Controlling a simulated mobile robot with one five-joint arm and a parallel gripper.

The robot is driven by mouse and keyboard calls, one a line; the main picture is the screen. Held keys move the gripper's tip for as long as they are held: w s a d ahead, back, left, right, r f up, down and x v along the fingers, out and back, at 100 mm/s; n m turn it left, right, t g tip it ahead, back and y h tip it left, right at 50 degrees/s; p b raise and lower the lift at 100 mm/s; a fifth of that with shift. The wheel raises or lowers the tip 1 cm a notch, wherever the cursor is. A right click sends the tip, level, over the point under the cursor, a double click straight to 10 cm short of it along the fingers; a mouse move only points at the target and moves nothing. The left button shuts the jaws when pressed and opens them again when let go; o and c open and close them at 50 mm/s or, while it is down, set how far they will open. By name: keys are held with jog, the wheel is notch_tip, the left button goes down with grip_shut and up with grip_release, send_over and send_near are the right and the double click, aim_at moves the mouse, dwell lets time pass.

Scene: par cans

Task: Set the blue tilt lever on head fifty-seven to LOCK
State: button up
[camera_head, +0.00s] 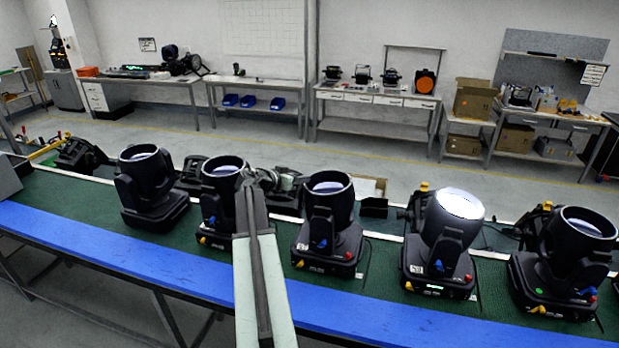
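Several black moving-head lights stand in a row on a green mat (85,211) along a bench. One head (330,207) is just right of my arm, with a blue lever (322,244) on its front. A lit head (452,222) further right has a blue lever (438,265) low on its yoke. The far right head (577,250) also shows a blue part (588,291). Number labels are too small to read, so I cannot tell which is fifty-seven. My pale arm rises from the bottom centre, partly covering the head (222,185) behind it. My gripper's fingers cannot be made out.
A blue strip (130,255) runs along the bench's near edge. Another head (148,185) stands at the left. More dark fixtures (80,156) lie behind the row. Workbenches with boxes (473,100) line the far wall, with open floor between.

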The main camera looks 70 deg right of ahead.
jog(key=b+x, duration=0.1)
jog(key=x, duration=0.4)
jog(key=shift+f+b, duration=0.2)
jog(key=shift+b, duration=0.15)
jog(key=shift+s+d, duration=0.15)
jog(key=shift+d, duration=0.2)
jog(key=shift+a, duration=0.1)
grip_shut()
dwell(0.5)
